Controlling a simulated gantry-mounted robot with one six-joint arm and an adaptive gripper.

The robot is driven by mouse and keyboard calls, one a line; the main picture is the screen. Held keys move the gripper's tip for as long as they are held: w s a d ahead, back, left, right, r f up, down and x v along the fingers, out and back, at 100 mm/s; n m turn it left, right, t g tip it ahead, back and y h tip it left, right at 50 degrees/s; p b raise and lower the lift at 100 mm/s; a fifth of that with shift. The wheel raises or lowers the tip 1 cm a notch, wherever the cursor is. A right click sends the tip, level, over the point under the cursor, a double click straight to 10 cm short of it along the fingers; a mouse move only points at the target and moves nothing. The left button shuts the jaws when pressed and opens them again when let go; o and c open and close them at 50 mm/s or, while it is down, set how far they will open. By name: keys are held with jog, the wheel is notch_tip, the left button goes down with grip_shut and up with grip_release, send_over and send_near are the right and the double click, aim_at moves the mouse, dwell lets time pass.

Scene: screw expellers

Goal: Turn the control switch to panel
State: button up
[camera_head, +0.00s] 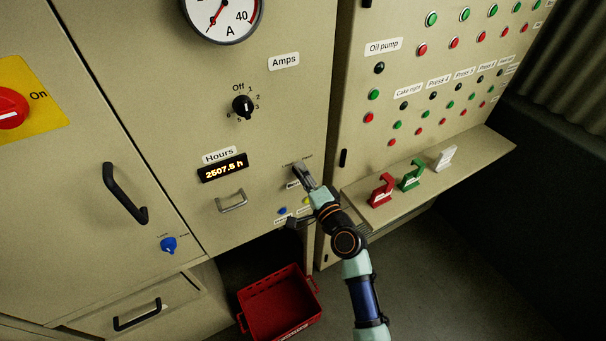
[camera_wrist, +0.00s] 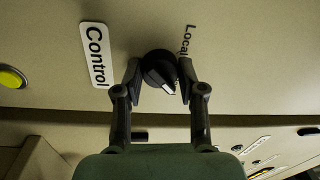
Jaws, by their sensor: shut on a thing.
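The control switch (camera_wrist: 157,66) is a round black knob with a white pointer mark, beside the white "Control" label (camera_wrist: 97,54) in the wrist view. Its pointer is turned toward the lower right there, toward my gripper's right finger. The printed word "Local" (camera_wrist: 187,40) shows at the upper right of the knob. I cannot make out a "Panel" marking in the wrist view. My gripper (camera_wrist: 158,80) has one finger on each side of the knob and is shut on it. In the head view my gripper (camera_head: 302,175) is at the cabinet front and hides the knob.
A yellow button (camera_wrist: 12,77) is left of the label in the wrist view. In the head view, a blue button (camera_head: 282,211) sits below left of my gripper. A red crate (camera_head: 262,316) is on the floor. Red, green and white padlock-like pieces stand on the ledge (camera_head: 480,155) at right.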

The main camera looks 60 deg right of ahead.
jog(key=o, duration=1.1)
jog(key=shift+o, duration=0.2)
jog(key=v, duration=1.2)
jog(key=shift+a, duration=0.1)
